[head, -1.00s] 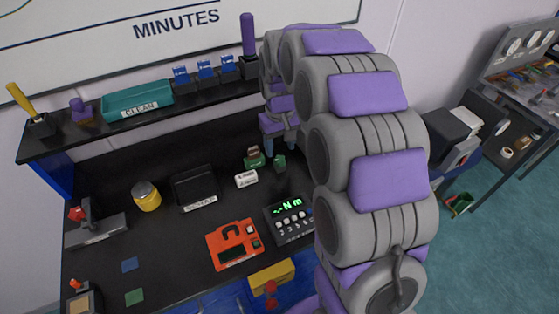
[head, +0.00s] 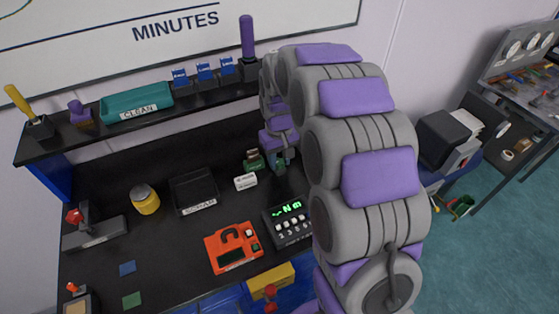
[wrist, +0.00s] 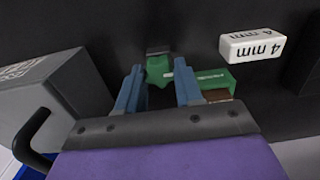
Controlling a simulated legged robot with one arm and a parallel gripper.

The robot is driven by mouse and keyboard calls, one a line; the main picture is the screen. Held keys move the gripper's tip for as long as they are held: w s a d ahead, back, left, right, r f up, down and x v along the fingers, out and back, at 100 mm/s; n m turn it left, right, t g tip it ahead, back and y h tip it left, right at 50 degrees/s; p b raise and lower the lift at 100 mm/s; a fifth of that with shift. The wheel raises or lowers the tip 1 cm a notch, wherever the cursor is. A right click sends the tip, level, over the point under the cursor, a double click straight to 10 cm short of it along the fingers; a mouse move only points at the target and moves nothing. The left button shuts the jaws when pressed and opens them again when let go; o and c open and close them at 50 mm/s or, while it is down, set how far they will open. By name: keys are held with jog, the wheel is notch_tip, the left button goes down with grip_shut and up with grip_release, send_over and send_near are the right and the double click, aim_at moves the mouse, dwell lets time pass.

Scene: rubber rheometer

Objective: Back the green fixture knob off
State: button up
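The green fixture (head: 254,161) stands on the black bench, left of my gripper in the head view. In the wrist view its green body (wrist: 208,80) shows just right of my right finger, with a brown part under it. The green knob (wrist: 158,70) shows between my two blue fingertips, with a dark piece at its far end. My gripper (wrist: 158,78) is open, with a finger on each side of the knob. A narrow gap seems to show on each side; contact is not clear. In the head view my gripper (head: 281,160) is partly hidden by my arm.
A white "4 mm" block (wrist: 252,46) lies beside the fixture. A grey box (wrist: 55,105) stands close on the left in the wrist view. In the head view, a torque readout (head: 290,222), an orange device (head: 233,247) and a black scrap tray (head: 195,190) share the bench.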

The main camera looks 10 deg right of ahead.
jog(key=c, duration=0.5)
jog(key=shift+o, duration=0.2)
jog(key=n+p, duration=0.2)
jog(key=n, duration=0.1)
jog(key=shift+a+r, duration=0.1)
jog(key=shift+r, duration=0.05)
jog(key=shift+n+p, duration=0.3)
jog(key=shift+n, duration=0.5)
jog(key=n+p, duration=0.2)
jog(key=shift+n, duration=0.3)
jog(key=shift+n+p, duration=0.55)
jog(key=shift+n, duration=0.35)
